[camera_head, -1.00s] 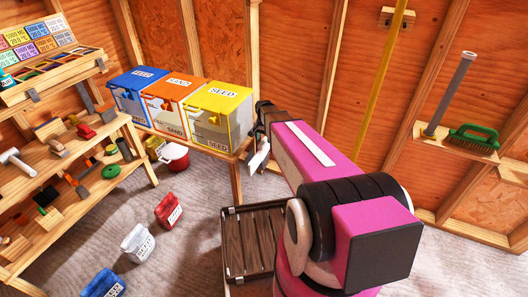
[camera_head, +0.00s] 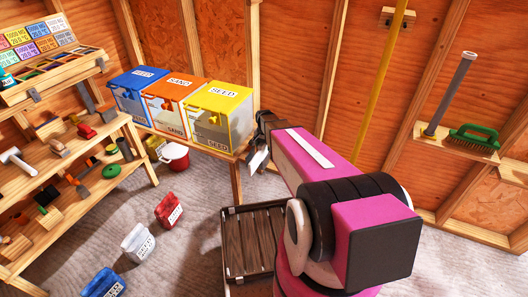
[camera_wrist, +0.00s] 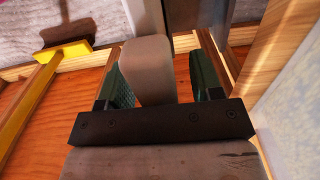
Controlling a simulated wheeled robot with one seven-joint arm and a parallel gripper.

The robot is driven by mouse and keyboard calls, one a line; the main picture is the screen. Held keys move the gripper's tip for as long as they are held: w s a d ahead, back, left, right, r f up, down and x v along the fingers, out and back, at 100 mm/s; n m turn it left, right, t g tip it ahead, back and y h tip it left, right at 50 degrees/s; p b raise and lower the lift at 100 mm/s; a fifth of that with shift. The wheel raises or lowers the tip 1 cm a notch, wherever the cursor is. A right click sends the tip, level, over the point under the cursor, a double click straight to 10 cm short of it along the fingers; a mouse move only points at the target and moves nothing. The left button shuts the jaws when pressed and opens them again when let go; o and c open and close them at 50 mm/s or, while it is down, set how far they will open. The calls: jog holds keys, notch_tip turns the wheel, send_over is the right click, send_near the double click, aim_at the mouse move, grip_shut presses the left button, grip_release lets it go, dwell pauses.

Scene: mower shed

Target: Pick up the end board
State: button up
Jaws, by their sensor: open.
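My gripper (camera_wrist: 155,85) shows in the wrist view as two green-padded fingers, open and apart, in front of a dark bar. A rounded grey-brown piece (camera_wrist: 147,68) shows between the fingers, close to the left one, its lower end hidden behind the bar. I cannot tell whether it is the end board. In the head view my gripper (camera_head: 259,157) hangs at the right end of the bin bench, partly hidden by my pink arm.
Blue (camera_head: 136,82), orange (camera_head: 174,92) and yellow (camera_head: 222,98) bins stand on the bench beside my gripper. A red bucket (camera_head: 176,160) and several bags stand on the floor. A loaded shelf stands left. A yellow pole (camera_head: 374,75) stands at the back wall.

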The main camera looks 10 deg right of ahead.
jog(key=shift+f, duration=0.15)
grip_shut()
dwell(0.4)
